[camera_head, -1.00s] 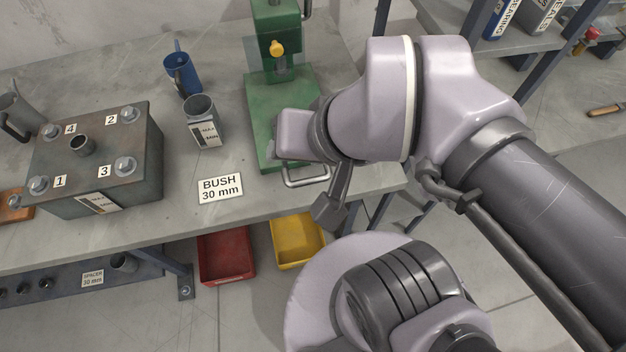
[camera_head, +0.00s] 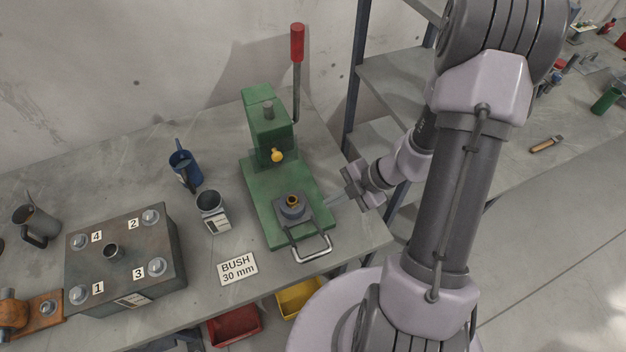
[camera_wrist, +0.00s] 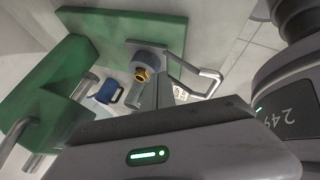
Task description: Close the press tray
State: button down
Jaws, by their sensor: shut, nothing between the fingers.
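The green press (camera_head: 268,140) stands on the bench, with a red-knobbed lever on its right side. Its dark press tray (camera_head: 302,222) lies at the front of the green base, forward of the ram, with its wire handle (camera_head: 316,251) reaching past the base's front edge. A round grey holder with a brass-coloured bush (camera_head: 292,201) sits on the tray. My gripper (camera_head: 335,201) is shut and empty at the right of the base, pointing left towards the tray. In the wrist view its fingers (camera_wrist: 164,92) show close to the tray's holder and bush (camera_wrist: 143,74); contact cannot be told.
A labelled block (camera_head: 125,250) with bolts and numbers, a blue jug (camera_head: 185,168) and a grey cup (camera_head: 211,211) stand left of the press. A BUSH 30 mm card (camera_head: 238,268) lies in front. Shelving (camera_head: 392,85) stands behind the arm. Red (camera_head: 235,326) and yellow bins are below.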

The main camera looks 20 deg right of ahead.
aim_at(302, 217)
jog(key=b+x, duration=0.4)
jog(key=x, duration=0.5)
jog(key=shift+a+f, duration=0.15)
jog(key=shift+f, duration=0.05)
